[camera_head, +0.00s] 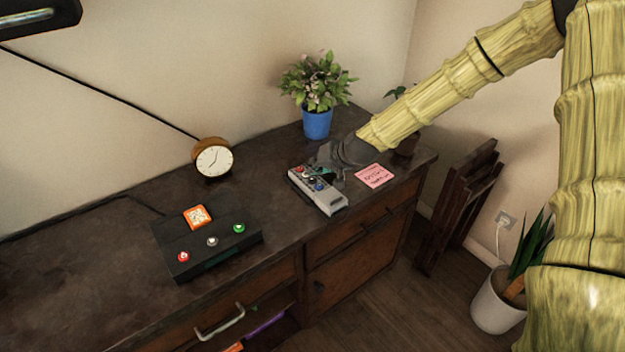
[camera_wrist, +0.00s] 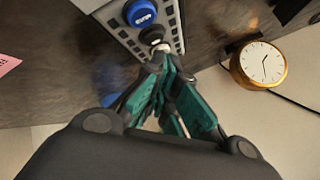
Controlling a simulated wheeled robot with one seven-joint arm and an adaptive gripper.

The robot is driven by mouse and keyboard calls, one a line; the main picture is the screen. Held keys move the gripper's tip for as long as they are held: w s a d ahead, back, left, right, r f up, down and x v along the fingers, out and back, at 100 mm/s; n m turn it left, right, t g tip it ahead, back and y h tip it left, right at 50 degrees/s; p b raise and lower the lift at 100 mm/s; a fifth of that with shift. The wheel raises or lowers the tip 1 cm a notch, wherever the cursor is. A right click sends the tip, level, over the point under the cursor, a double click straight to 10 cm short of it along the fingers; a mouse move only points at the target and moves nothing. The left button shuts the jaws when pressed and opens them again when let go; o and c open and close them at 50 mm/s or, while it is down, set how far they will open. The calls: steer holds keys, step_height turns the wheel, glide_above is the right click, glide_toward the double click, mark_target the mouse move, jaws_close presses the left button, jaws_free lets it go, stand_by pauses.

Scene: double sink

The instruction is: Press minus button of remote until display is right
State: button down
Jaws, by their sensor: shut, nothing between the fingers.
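The grey remote (camera_head: 331,201) lies on the dark cabinet top, with red, white and blue buttons on its face. My gripper (camera_head: 322,172) is shut and empty, pointing down over the remote's far part and hiding some of it. In the wrist view, the remote (camera_wrist: 124,35) shows a large blue button (camera_wrist: 140,13) with unreadable marking and a small white button (camera_wrist: 151,35). The shut fingertips (camera_wrist: 160,58) are right at the white button; I cannot tell whether they touch it. No display on the remote can be made out.
A black box (camera_head: 215,248) with red, white and green buttons and an orange square (camera_head: 197,217) stands left. A clock (camera_head: 213,159), a plant in a blue pot (camera_head: 317,123) and a pink note (camera_head: 374,176) are nearby. The front cabinet edge is close to the remote.

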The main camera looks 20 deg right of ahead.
mark_target(315, 179)
steer(key=shift+f, duration=0.15)
steer(key=shift+f, duration=0.3)
steer(key=shift+f+b, duration=0.45)
steer(key=shift+b, duration=0.1)
stand_by(0.8)
steer(key=shift+r, duration=0.2)
steer(key=shift+r+p, duration=0.65)
steer(key=shift+r, duration=0.05)
steer(key=shift+r, duration=0.1)
steer(key=shift+r+p, duration=1.8)
steer(key=shift+r, duration=0.65)
